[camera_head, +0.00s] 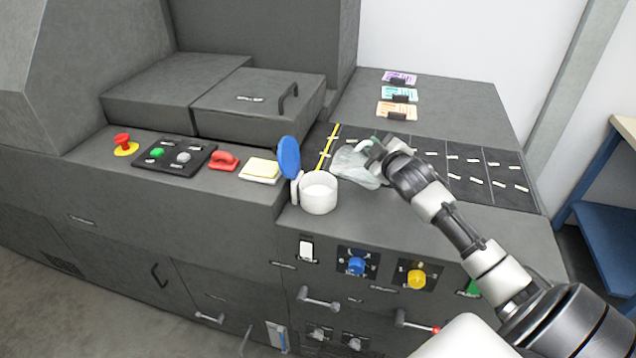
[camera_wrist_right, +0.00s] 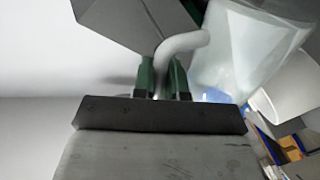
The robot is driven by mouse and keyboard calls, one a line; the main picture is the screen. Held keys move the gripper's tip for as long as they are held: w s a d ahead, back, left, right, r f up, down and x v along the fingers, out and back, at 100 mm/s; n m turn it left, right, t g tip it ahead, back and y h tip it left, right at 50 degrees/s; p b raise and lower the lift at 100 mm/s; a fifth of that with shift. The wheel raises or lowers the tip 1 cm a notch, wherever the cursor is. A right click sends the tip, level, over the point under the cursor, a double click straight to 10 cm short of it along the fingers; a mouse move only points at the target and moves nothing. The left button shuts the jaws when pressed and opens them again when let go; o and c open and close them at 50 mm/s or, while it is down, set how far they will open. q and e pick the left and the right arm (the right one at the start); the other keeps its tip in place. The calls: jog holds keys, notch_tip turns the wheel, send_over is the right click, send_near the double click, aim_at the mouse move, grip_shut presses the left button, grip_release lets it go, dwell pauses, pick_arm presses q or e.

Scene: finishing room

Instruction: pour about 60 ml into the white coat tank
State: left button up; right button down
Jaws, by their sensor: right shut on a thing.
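The white coat tank (camera_head: 318,197) is a small white round cup on the machine's front deck. Its blue lid (camera_head: 288,157) stands open on the left side. A translucent jug (camera_head: 352,166) is just right of and behind the tank and looks tilted. Its liquid level cannot be made out. My right gripper (camera_head: 377,149) is shut on the jug's handle. In the right wrist view the green fingertips (camera_wrist_right: 162,77) close around the pale handle (camera_wrist_right: 182,43), with the jug body (camera_wrist_right: 243,48) to the right. My left gripper is out of view.
A dark marked strip (camera_head: 460,165) lies right of the jug. Several coloured cards (camera_head: 397,110) lie behind. Knobs (camera_head: 356,266) are on the front face.

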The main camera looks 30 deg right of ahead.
jog(key=shift+s+d+f+m, duration=0.1)
jog(key=shift+d+f+m, duration=0.15)
jog(key=shift+f+m, duration=0.15)
dwell(1.6)
jog(key=shift+s+d+f+m, duration=0.1)
jog(key=shift+d+f+m, duration=0.2)
jog(key=shift+m, duration=0.2)
jog(key=s+d+m+t, duration=0.1)
jog(key=s+d+m, duration=0.1)
jog(key=d+m, duration=0.3)
jog(key=shift+s+d+f+m+t+y+p, duration=0.15)
jog(key=shift+d+f+m+t+y+p, duration=0.2)
jog(key=shift+m, duration=0.85)
